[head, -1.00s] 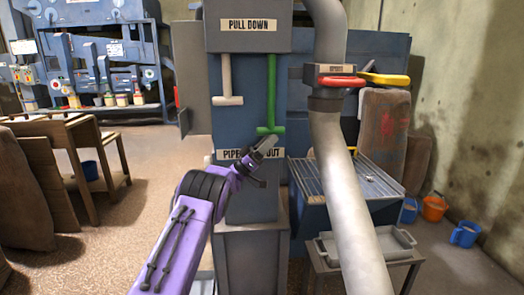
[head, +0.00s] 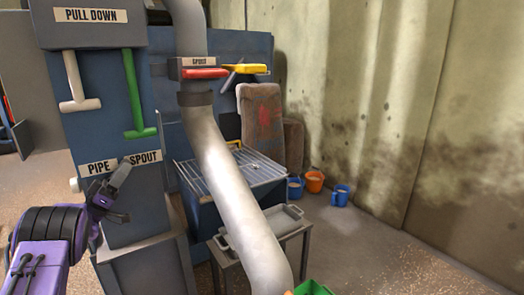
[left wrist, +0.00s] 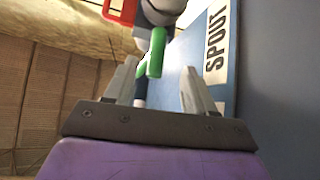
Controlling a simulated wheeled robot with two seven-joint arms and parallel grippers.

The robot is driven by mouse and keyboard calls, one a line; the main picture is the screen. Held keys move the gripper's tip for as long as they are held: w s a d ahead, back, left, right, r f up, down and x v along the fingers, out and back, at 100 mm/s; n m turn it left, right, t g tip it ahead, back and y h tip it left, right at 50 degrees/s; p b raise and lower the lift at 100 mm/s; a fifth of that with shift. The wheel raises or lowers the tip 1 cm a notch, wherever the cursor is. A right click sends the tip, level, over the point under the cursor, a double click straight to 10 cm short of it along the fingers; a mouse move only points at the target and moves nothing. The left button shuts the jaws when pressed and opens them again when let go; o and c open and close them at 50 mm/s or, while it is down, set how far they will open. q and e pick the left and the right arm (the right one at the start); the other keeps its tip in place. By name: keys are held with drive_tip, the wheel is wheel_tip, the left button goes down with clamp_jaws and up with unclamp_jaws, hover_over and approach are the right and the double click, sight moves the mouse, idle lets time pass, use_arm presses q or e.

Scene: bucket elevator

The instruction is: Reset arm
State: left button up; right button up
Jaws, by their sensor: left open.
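My left arm comes in from the lower left, and its left gripper (head: 122,190) is open and empty in front of the blue cabinet, by the "PIPE SPOUT" label (head: 98,167). One finger covers part of the label. The green handle (head: 134,95) hangs just above the gripper, and the white handle (head: 74,80) hangs to its left. In the left wrist view the two fingers of the left gripper (left wrist: 158,88) are apart, with the green handle (left wrist: 157,52) showing beyond them. My right gripper is not in view.
A grey pipe (head: 225,170) slants down in front of a grated blue bin (head: 270,173). A red handle (head: 205,73) and yellow handle (head: 246,68) sit near its top. A tray (head: 285,220) stands on a low table.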

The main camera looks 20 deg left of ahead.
use_arm(q)
drive_tip(key=w+d+f+n+g+y+p, duration=0.1)
drive_tip(key=d+f+n+y+p, duration=0.1)
drive_tip(key=d+f+n+y, duration=0.4)
drive_tip(key=w+d+f+n+y+p, duration=0.2)
drive_tip(key=f+n+y+p, duration=0.15)
drive_tip(key=f+y, duration=0.5)
drive_tip(key=s+d+f+n+g+y+p, duration=0.1)
drive_tip(key=s+d+f+g, duration=0.2)
drive_tip(key=f, duration=0.3)
drive_tip(key=s+d+f+n+g+y+p, duration=0.1)
drive_tip(key=s+d+f+g, duration=0.15)
drive_tip(key=d+f, duration=0.2)
drive_tip(key=s+d+f+m+g+p, duration=0.1)
drive_tip(key=s+d+f+g, duration=0.35)
drive_tip(key=s, duration=0.35)
drive_tip(key=s+d+f+g+p, duration=0.1)
drive_tip(key=s+d+f+g, duration=0.3)
drive_tip(key=s+f, duration=0.3)
drive_tip(key=s+d+g+p, duration=0.1)
drive_tip(key=s+d+g, duration=0.1)
drive_tip(key=s, duration=0.6)
drive_tip(key=s+d+m+g, duration=0.1)
drive_tip(key=s+d+g, duration=0.2)
drive_tip(key=s, duration=0.6)
drive_tip(key=shift+s+g+h+p, duration=0.3)
drive_tip(key=shift+h+p, duration=0.05)
drive_tip(key=shift+h, duration=0.1)
